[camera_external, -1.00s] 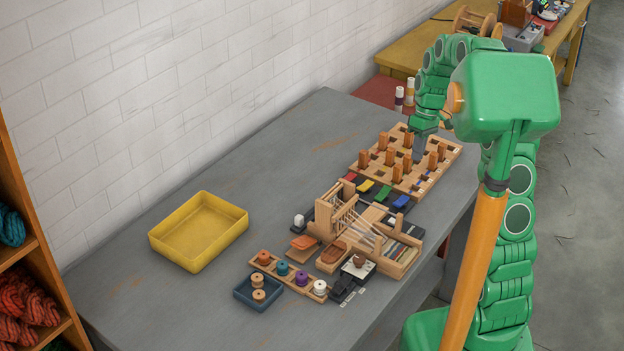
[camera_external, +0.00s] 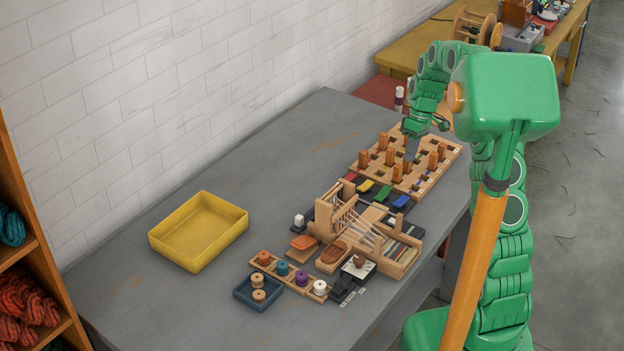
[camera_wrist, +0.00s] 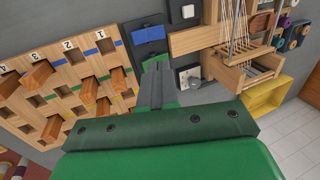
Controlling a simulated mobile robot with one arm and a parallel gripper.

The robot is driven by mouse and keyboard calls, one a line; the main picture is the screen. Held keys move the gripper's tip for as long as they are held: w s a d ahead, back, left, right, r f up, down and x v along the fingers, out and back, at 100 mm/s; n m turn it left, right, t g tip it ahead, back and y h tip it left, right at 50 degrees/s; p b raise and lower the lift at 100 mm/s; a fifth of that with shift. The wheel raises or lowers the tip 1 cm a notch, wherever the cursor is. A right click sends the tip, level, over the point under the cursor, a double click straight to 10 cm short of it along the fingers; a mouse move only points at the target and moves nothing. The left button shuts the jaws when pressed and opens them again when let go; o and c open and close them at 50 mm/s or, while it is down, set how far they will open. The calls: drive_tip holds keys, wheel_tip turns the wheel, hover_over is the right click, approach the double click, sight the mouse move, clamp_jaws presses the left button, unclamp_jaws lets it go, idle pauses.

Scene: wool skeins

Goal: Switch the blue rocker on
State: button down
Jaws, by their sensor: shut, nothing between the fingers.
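The blue rocker (camera_external: 400,201) is the rightmost of a row of coloured rockers between the peg board and the loom. It also shows in the wrist view (camera_wrist: 149,34), on a dark base, beyond my fingertips. Which way it is tipped is hard to tell. The green rocker (camera_external: 383,195) sits beside it and is partly covered by my fingers in the wrist view. My gripper (camera_external: 409,165) is shut and empty, above the peg board in the outside view. Its fingers (camera_wrist: 157,80) point toward the rockers in the wrist view, apart from the blue one.
The peg board (camera_external: 428,186) with several upright wooden pegs lies under my gripper. A wooden loom (camera_external: 325,216) stands on the near side of the rockers. A yellow tray (camera_external: 200,262) and a small blue tray with spools (camera_external: 243,294) are farther left.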

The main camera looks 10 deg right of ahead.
sight(395, 202)
drive_tip(key=x, duration=1.4)
drive_tip(key=shift+s+a+f+t+h, duration=0.1)
drive_tip(key=shift+a+f+t+h, duration=0.05)
drive_tip(key=shift+f+t+h, duration=0.15)
idle(0.3)
drive_tip(key=shift+w+d+r, duration=0.25)
drive_tip(key=shift+w+d, duration=0.25)
drive_tip(key=shift+d, duration=0.05)
idle(0.4)
